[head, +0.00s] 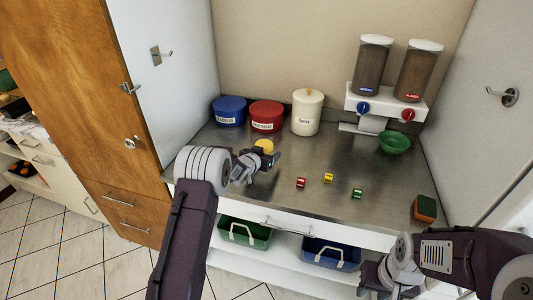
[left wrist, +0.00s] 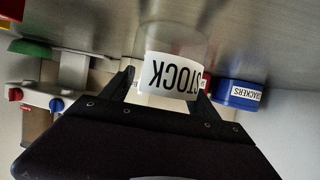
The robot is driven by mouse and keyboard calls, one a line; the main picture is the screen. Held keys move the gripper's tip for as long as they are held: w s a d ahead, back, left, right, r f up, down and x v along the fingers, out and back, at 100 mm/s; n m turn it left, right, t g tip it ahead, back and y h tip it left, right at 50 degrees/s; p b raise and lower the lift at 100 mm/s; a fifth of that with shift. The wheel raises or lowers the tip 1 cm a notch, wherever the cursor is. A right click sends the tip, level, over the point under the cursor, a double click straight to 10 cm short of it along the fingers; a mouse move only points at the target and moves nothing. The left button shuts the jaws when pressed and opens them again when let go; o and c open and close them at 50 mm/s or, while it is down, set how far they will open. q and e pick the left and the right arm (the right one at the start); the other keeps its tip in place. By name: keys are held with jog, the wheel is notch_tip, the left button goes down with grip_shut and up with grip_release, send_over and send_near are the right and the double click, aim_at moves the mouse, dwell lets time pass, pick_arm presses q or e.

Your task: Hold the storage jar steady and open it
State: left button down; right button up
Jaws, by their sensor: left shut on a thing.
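The storage jar (left wrist: 172,72) is clear with a white STOCK label, which reads upside down in the left wrist view. My left gripper (left wrist: 163,92) is shut on it, one finger on each side. In the head view a yellow lid (head: 264,146) shows just behind my left gripper (head: 268,162), and the jar body is mostly hidden. The jar stands on or just above the steel worktop (head: 350,210); I cannot tell which. My right gripper (head: 384,288) is low, in front of the worktop and away from the jar. Its fingers are too unclear to tell their state.
Blue (head: 229,111) and red (head: 266,116) tubs and a cream canister (head: 307,112) stand along the back wall. A two-hopper dispenser (head: 385,103) and a green bowl (head: 395,143) are at the right.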

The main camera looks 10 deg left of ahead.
pick_arm(q)
jog(key=shift+c, duration=0.9)
grip_release()
jog(key=shift+r, duration=0.2)
jog(key=v, duration=1.2)
jog(key=shift+f+b, duration=0.15)
jog(key=shift+b, duration=0.2)
jog(key=shift+s, duration=0.1)
